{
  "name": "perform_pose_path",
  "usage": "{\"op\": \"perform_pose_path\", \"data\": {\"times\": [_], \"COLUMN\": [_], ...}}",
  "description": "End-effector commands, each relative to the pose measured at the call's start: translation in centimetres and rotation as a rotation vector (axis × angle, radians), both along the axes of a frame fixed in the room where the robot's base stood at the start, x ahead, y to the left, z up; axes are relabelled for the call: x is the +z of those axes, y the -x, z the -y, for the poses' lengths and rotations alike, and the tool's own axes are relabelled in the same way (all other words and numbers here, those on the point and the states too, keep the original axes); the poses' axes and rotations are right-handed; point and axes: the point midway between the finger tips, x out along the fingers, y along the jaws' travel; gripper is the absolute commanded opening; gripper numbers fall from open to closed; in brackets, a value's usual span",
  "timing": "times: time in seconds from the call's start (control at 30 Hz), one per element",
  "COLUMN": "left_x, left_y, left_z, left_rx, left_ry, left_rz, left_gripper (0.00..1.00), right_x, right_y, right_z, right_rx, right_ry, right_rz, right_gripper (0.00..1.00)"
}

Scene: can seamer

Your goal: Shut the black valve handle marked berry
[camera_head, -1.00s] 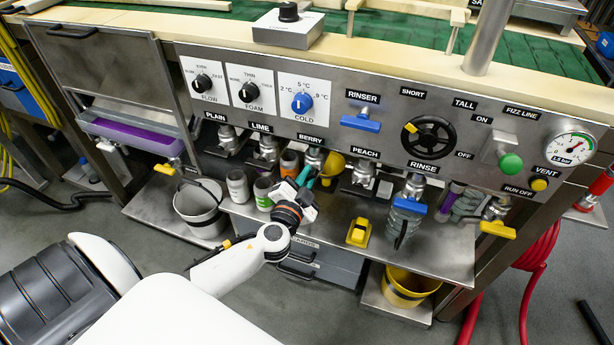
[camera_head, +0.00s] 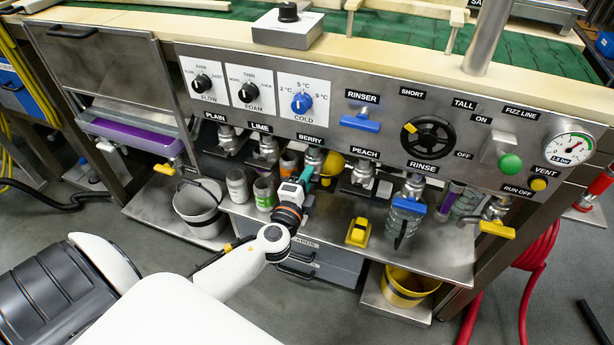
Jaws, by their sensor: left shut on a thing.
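The BERRY label (camera_head: 311,139) is on the steel panel, with its valve (camera_head: 313,156) right below it. My left gripper (camera_head: 306,174) reaches up to this valve from below and is shut on its black handle. The jaws and wrist hide most of the handle, so its exact angle cannot be made out. The neighbouring LIME valve (camera_head: 267,148) and PEACH valve (camera_head: 362,174) are apart from the gripper. My right gripper is not in view.
Several cans, among them a green-labelled one (camera_head: 264,194), stand on the shelf just left of my gripper. A yellow block-like object (camera_head: 358,232) lies to the right. A grey bucket (camera_head: 201,207) stands at the left and a yellow bucket (camera_head: 405,287) lower right.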

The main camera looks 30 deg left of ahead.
Motion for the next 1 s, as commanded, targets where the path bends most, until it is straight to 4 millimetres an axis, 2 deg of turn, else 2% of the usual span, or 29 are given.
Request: {"op": "perform_pose_path", "data": {"times": [0.3,0.83,0.87,0.97,1.0], "left_x": [-0.18,-0.24,-0.25,-0.22,-0.2], "left_y": [0.04,0.06,0.06,0.04,0.04], "left_z": [0.03,0.05,0.05,0.04,0.04], "left_rx": [0.0,0.0,0.0,0.0,0.0], "left_ry": [-0.115,-0.138,-0.138,-0.137,-0.138], "left_rz": [-0.031,-0.036,-0.036,-0.036,-0.035], "left_gripper": [0.0,0.0,0.16,0.33,0.33], "right_x": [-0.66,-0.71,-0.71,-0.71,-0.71], "right_y": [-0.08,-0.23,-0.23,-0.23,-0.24], "right_z": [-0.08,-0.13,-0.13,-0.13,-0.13], "right_rx": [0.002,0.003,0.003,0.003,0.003], "right_ry": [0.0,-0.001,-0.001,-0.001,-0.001], "right_rz": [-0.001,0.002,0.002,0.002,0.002], "right_gripper": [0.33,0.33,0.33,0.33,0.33]}}
